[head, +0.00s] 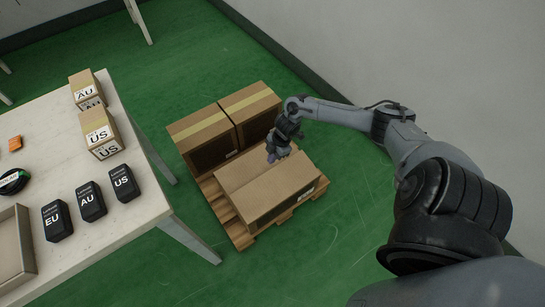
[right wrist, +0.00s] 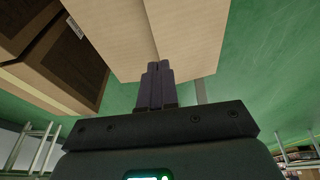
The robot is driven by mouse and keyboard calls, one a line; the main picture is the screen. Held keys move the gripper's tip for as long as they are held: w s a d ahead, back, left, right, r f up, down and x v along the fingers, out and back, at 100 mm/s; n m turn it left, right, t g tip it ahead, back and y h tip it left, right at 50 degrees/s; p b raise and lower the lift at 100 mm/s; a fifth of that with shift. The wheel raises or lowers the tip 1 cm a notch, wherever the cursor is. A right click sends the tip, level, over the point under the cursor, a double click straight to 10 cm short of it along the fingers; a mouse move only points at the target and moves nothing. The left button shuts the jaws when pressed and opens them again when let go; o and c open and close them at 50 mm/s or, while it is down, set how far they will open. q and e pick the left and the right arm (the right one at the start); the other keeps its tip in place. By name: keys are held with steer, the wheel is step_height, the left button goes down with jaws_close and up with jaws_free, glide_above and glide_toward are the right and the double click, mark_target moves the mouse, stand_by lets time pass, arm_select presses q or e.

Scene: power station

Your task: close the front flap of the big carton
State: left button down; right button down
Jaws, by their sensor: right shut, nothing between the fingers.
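The big carton (head: 262,198) sits on a wooden pallet. Its top shows two plain panels meeting along a seam, and both look about flat; I cannot tell whether the front flap lies fully down. In the right wrist view the carton top (right wrist: 185,30) shows the seam running towards my fingers. My right gripper (head: 278,156) is at the carton's far edge, pointing down. Its fingers also show in the right wrist view (right wrist: 156,72), shut together and empty, close to the carton; contact is unclear. My left gripper is not in view.
Two taped cartons (head: 203,132) (head: 250,105) stand behind on the pallet (head: 240,236). A table (head: 120,150) at left holds small boxes, black EU, AU and US items and a tray (head: 22,240). Green floor is free in front; a wall rises at the back right.

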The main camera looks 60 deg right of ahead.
steer(key=b, duration=0.6)
glide_above(264, 175)
steer(key=s, duration=0.1)
steer(key=f, duration=0.9)
steer(key=shift+s+d, duration=0.15)
steer(key=shift+d, duration=0.2)
steer(key=shift+d+f, duration=0.15)
steer(key=shift+f, duration=0.25)
steer(key=shift+f+b, duration=0.2)
steer(key=shift+b, duration=0.15)
